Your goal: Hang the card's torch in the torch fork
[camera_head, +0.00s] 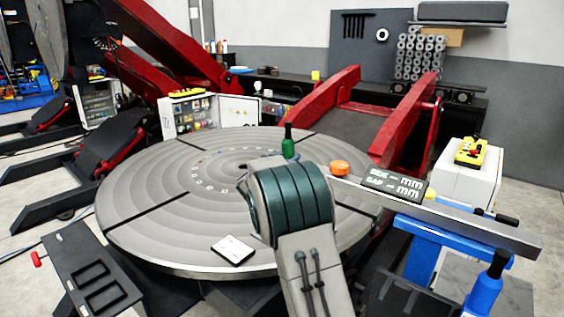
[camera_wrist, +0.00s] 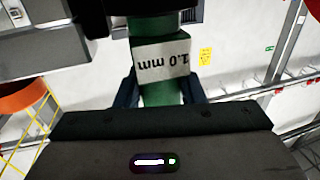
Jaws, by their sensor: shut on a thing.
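My gripper (camera_wrist: 163,92) is shut on a green torch (camera_wrist: 159,55) in the wrist view. The torch has a white label reading "1.0 mm", upside down in that view, and a dark part at the top edge. In the head view a green piece with a dark top (camera_head: 288,142) shows just beyond my arm and looks like this torch; my gripper is hidden there behind my arm. A white card (camera_head: 233,250) lies on the round table, its text too small to read. I cannot make out the torch fork for certain.
The grey round table (camera_head: 150,200) fills the middle. A metal beam (camera_head: 465,222) on a blue stand crosses at right, with a display (camera_head: 395,185) showing "SIDE" and "GAP". An orange disc (camera_head: 340,168) is near it. A blue piece with a black top (camera_head: 485,290) stands at lower right.

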